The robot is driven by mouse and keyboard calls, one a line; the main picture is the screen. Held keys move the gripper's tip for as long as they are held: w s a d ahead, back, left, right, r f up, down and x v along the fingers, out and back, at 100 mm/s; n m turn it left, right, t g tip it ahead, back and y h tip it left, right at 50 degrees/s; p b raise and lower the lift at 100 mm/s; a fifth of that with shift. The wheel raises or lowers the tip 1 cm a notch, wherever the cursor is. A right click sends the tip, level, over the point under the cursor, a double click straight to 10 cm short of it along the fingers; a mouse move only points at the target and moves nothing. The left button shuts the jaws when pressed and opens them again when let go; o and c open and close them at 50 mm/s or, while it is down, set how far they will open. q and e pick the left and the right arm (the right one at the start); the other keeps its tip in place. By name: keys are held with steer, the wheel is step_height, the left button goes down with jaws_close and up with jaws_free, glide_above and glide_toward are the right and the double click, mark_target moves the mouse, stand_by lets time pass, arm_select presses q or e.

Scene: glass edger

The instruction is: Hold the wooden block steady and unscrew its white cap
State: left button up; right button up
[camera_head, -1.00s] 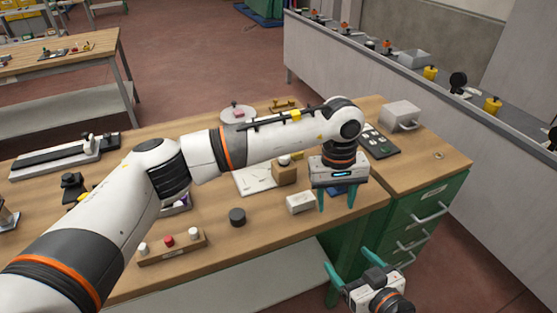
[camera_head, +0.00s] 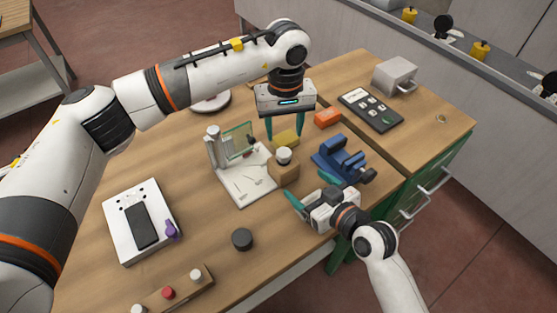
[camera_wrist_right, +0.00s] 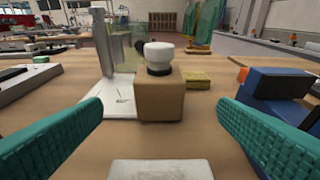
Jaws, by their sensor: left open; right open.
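The wooden block (camera_head: 284,172) stands upright on the workbench with its white cap (camera_head: 284,155) on top. In the right wrist view, the block (camera_wrist_right: 160,98) is centred and the round cap (camera_wrist_right: 158,51) sits on a dark neck. My right gripper (camera_head: 309,188) is open in front of the block, low and level. In its wrist view, the fingers are either side of the block, short of it.
A white plate with a glass-holding stand (camera_head: 243,183) is left of the block. A yellow sponge-like piece (camera_head: 286,137) lies behind it; a blue vise-like tool (camera_head: 340,160) is to the right. A dark puck (camera_head: 242,239) lies in front-left.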

mark_target(284, 167)
arm_select(q)
steer(key=shift+w+a+f, duration=0.1)
arm_select(e)
steer(key=x, duration=0.9)
steer(key=shift+a, duration=0.1)
steer(key=shift+w+a+f, duration=0.2)
steer(key=shift+w+a, duration=0.1)
steer(key=shift+w, duration=0.2)
steer(key=shift+w+a, duration=0.1)
